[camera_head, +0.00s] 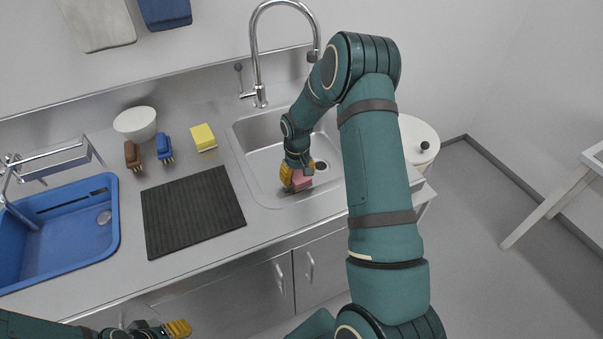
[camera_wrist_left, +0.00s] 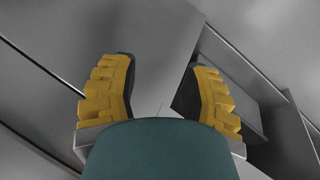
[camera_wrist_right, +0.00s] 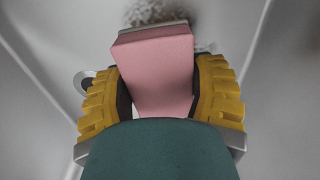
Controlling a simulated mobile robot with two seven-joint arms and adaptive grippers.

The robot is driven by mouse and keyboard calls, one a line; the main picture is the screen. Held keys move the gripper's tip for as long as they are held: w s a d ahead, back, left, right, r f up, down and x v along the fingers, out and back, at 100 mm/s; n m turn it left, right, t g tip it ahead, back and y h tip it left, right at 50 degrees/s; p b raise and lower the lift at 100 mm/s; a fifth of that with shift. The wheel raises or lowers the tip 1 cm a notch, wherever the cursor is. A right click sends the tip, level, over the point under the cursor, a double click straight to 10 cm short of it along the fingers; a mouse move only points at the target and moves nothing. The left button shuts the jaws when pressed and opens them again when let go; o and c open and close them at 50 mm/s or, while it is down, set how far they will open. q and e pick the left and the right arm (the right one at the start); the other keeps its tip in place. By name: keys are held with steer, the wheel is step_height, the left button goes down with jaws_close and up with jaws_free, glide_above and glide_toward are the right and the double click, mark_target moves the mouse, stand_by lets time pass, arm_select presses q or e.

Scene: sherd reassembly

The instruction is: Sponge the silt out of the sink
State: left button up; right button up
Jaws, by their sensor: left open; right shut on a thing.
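The steel sink (camera_head: 259,182) is right of the middle of the counter in the head view. My right gripper (camera_head: 296,174) is down inside it, shut on a pink sponge (camera_head: 302,181). In the right wrist view the sponge (camera_wrist_right: 155,65) sits between the yellow fingers (camera_wrist_right: 160,95), with a grey layer at its far end. A patch of dark speckled silt (camera_wrist_right: 155,12) shows just beyond the sponge; part of it is hidden. My left gripper (camera_head: 178,328) is low in front of the counter; the left wrist view shows its fingers (camera_wrist_left: 160,92) apart and empty.
A yellow sponge (camera_head: 203,137), a blue brush (camera_head: 164,147), a brown brush (camera_head: 132,155) and a white bowl (camera_head: 135,123) stand left of the sink. A black ribbed mat (camera_head: 193,211) lies before them. A tall tap (camera_head: 256,60) rises behind the sink. A blue basin (camera_head: 60,235) is far left.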

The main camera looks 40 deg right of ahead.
steer(key=shift+w+a+r, duration=0.1)
steer(key=shift+w+a, duration=0.2)
steer(key=shift+a, duration=0.9)
steer(key=shift+w+a+r, duration=0.1)
steer(key=shift+w+a, duration=0.15)
steer(key=shift+a, duration=1)
steer(key=shift+w+a, duration=0.3)
steer(key=shift+a, duration=0.9)
steer(key=shift+r, duration=0.1)
steer(key=shift+r+p, duration=1.85)
steer(key=shift+r, duration=1.1)
steer(key=shift+r+p, duration=0.95)
steer(key=shift+r, duration=0.55)
steer(key=shift+r, duration=0.1)
